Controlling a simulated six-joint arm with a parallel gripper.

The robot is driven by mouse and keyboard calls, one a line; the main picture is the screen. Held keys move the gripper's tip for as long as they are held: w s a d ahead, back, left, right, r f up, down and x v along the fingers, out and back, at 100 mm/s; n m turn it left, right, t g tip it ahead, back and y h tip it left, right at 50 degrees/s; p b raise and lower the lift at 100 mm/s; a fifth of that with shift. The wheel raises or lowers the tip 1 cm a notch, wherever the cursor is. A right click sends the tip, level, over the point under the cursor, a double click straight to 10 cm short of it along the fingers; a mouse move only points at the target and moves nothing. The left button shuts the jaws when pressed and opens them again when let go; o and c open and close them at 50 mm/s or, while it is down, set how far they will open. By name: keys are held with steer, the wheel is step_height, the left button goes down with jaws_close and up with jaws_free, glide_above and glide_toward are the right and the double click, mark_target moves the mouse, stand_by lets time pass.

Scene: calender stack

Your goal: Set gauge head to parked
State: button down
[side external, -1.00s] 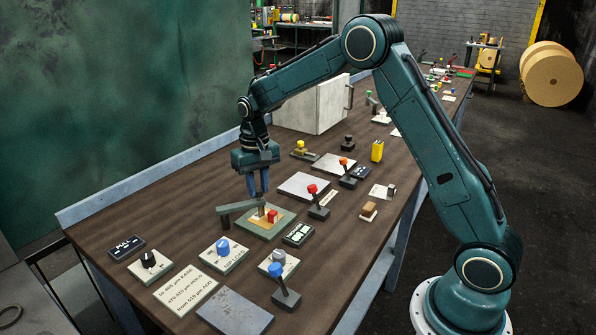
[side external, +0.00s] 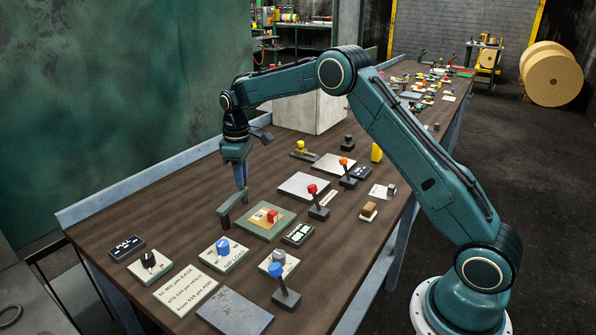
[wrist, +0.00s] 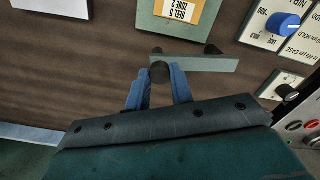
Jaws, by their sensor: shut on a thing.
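The gauge head appears to be the grey-green swing arm (side external: 231,209), which stands beside the left edge of a green-framed plate (side external: 247,234). The swing arm (wrist: 210,63) also shows in the wrist view, with a dark upright knob (wrist: 160,76) at its left end. My gripper (side external: 242,187) is at the far end of the swing arm. In the wrist view its blue fingers (wrist: 159,80) are shut around the knob. The plate carries a tan sheet, a red button (side external: 272,216) and, in the wrist view, a "REEL 5 ZONE 2" label (wrist: 180,10). No parked marking is readable.
A blue knob (side external: 223,245) and a black knob (side external: 148,259) sit on white plates nearer the front. A red-topped lever (side external: 317,203) stands right of the framed plate. A pale cabinet (side external: 310,108) stands behind. Bare tabletop (side external: 165,215) lies to the left.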

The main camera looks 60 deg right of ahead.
steer(key=shift+w+a+r+n, duration=0.1)
steer(key=shift+w+a+n, duration=0.3)
steer(key=shift+w+n, duration=0.55)
steer(key=shift+w+a+f+n, duration=0.1)
steer(key=shift+w+a+n, duration=0.5)
steer(key=shift+n, duration=0.65)
steer(key=shift+w+a+r+n, duration=0.1)
steer(key=shift+w+a+n, duration=0.15)
steer(key=shift+w+n, duration=0.75)
steer(key=shift+s, duration=0.1)
steer(key=c, duration=1.2)
jaws_free()
step_height(320, 180, up, 14)
steer(key=shift+f, duration=0.2)
steer(key=shift+r, duration=0.1)
